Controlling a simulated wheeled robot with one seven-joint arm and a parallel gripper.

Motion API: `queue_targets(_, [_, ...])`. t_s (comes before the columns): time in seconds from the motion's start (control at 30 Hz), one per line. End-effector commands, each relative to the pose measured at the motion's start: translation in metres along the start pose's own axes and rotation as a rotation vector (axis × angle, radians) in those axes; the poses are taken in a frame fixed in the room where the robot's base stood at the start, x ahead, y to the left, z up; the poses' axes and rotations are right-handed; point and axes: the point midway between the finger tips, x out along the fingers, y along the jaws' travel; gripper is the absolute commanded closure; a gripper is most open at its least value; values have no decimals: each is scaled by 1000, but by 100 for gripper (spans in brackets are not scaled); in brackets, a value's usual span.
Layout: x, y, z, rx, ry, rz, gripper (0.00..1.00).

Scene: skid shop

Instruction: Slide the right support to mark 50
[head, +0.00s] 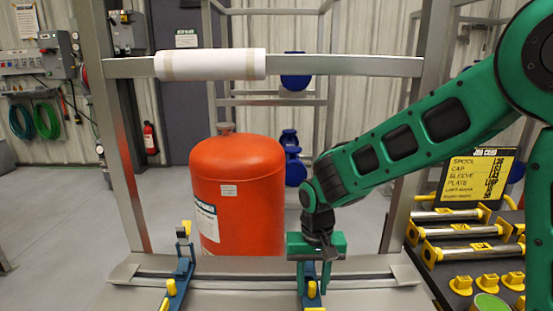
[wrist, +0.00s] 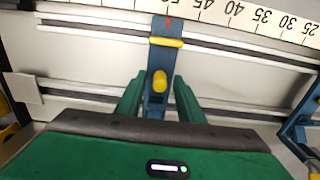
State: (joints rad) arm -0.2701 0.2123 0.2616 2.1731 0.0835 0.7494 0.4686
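The right support (head: 311,289) is a blue carriage on the rail, with a yellow knob and a yellow roller. It also shows in the wrist view (wrist: 165,55), where its red pointer meets the upside-down scale (wrist: 232,10) close to a number that looks like 50; the top edge cuts that number off. My gripper (head: 316,284) is low over this support. In the wrist view its two green fingers stand on either side of the yellow knob (wrist: 160,82), with a visible gap on each side. The left support (head: 181,272) stands farther left on the rail.
A red tank (head: 238,190) stands behind the rail. A white roll (head: 210,64) is on the upper crossbar. A rack (head: 465,235) with rollers and yellow parts is at the right. The rail between the two supports is clear.

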Motion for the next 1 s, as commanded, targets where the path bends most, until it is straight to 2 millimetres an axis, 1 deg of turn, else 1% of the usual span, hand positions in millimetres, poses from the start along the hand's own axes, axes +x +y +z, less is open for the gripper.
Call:
queue_targets(0.7, [-50, 0, 0, 0, 1, -1, 66])
queue_targets(0.83, [-56, 0, 0, 0, 0, 0, 66])
queue_targets(1.0, [-58, 0, 0, 0, -1, 0, 66])
